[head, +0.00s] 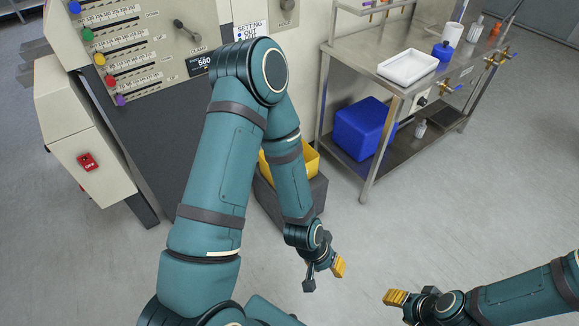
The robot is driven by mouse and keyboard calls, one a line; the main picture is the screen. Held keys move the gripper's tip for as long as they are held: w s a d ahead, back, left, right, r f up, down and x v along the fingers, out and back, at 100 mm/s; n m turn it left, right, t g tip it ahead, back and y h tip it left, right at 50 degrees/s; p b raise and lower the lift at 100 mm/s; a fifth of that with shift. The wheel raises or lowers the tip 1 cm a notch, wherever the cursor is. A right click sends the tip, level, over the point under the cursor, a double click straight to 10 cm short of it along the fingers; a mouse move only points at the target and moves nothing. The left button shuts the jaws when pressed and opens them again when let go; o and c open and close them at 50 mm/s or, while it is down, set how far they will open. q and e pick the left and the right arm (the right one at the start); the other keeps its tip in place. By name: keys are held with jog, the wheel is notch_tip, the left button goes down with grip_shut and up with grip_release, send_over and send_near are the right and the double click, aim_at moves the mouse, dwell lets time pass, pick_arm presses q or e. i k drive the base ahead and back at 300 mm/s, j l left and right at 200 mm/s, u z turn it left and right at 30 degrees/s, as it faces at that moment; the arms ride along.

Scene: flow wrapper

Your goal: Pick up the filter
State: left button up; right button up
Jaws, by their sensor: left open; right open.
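I cannot make out for certain which thing is the filter; no object in the head view is clearly one. My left gripper (324,277) hangs over the floor in the lower middle, with its fingers apart and nothing between them. My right gripper (401,306) is at the bottom right, also over bare floor and holding nothing visible; its lower part is close to the picture's bottom edge. Both grippers are well apart from the steel table and the machine.
A machine (75,122) stands left. My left arm partly hides a yellow-lined bin (307,160). Floor on the right is clear.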

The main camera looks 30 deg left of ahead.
aim_at(473, 34)
jog(key=i+l+z, duration=0.3)
jog(key=i, duration=0.65)
jog(key=i+z, duration=0.25)
jog(key=i, duration=0.7)
jog(key=i+u, duration=0.1)
jog(key=i, duration=1.4)
jog(key=l, duration=0.1)
